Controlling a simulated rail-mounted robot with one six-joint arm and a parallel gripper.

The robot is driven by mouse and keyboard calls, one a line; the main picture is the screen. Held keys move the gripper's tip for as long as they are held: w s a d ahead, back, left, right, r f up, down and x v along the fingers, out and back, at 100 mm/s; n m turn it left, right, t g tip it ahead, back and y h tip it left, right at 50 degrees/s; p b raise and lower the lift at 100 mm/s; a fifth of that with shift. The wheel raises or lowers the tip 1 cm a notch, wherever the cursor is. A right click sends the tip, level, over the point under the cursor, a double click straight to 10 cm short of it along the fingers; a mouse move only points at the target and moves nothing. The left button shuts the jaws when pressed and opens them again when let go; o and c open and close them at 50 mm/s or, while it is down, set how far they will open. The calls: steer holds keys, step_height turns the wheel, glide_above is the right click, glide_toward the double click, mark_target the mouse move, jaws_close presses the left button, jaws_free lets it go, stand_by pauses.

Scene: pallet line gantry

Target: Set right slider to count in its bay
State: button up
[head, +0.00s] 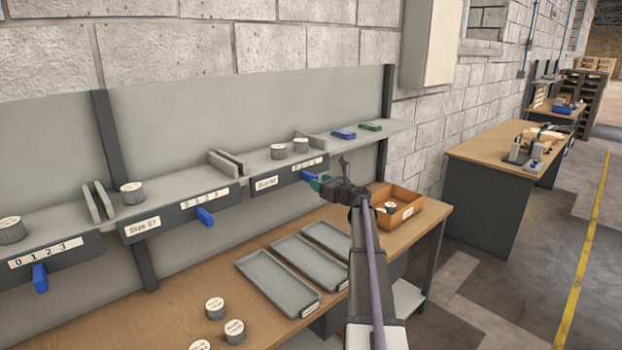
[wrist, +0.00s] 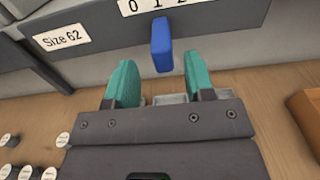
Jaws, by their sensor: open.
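The right slider is a blue tab (head: 308,176) hanging from the front rail of the bay labelled Size 62 (head: 267,184). In the wrist view the blue tab (wrist: 161,45) hangs below the figure 1 on the number strip (wrist: 160,5). Two grey cylinders, one left (head: 278,151) and one right (head: 300,146), stand on the shelf above this rail. My gripper (head: 321,183) is open at the tab. In the wrist view its teal fingers (wrist: 159,66) are on either side of the tab's lower end, with gaps visible; contact is not seen.
Two other blue sliders, in the middle bay (head: 205,217) and left bay (head: 40,278), hang further left. Grey trays (head: 278,284), loose cylinders (head: 215,308) and an orange-brown box (head: 410,214) are on the bench below. A blue item (head: 343,134) and green item (head: 370,126) lie on the shelf's right end.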

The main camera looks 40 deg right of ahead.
steer(key=w, duration=0.6)
steer(key=shift+a, duration=0.15)
jaws_close()
